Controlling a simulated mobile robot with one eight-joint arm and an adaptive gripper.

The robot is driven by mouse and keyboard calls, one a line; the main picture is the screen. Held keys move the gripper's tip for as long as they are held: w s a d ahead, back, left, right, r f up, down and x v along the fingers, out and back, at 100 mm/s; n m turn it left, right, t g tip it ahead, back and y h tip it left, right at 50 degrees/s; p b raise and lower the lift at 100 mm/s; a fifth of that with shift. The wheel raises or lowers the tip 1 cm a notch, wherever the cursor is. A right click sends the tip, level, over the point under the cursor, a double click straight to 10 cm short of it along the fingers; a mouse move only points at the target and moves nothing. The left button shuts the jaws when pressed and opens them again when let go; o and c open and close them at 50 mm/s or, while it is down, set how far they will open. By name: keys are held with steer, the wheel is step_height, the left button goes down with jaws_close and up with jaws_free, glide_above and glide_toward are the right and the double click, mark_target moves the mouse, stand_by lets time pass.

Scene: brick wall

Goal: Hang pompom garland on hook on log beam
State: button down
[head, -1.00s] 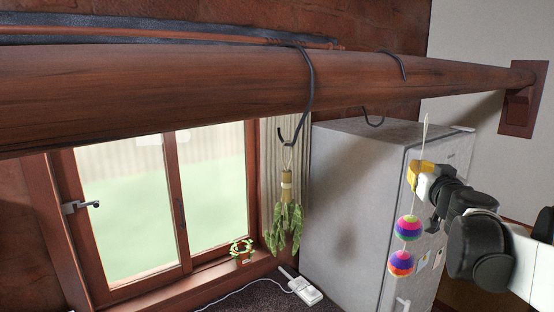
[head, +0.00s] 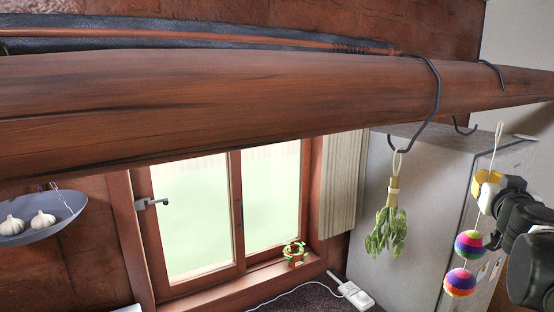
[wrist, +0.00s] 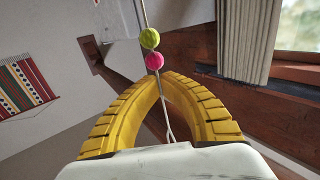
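The pompom garland (head: 468,244) hangs from my gripper (head: 485,185) at the right of the head view. Its pale loop stands above the yellow fingers, and two striped pompoms hang below. In the wrist view, the yellow fingers (wrist: 160,80) meet around the garland string, with a green and a pink pompom (wrist: 154,61) beyond them. The log beam (head: 250,95) crosses the head view. A far dark hook (head: 466,129) on it looks empty, just left of the garland loop in the picture. The near hook (head: 434,100) carries a dried herb bundle (head: 387,222).
A grey fridge (head: 415,205) stands behind the herbs and garland. A window (head: 200,210) with a curtain is below the beam. A hanging bowl (head: 60,222) with garlic is at left.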

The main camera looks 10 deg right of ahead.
steer(key=w+a+f+b, duration=0.2)
steer(key=w+f+b, duration=0.1)
steer(key=w, duration=0.3)
steer(key=shift+w+a+f, duration=0.2)
steer(key=shift+w+a, duration=0.15)
steer(key=shift+a, duration=0.05)
stand_by(0.5)
steer(key=c, duration=2.1)
jaws_free()
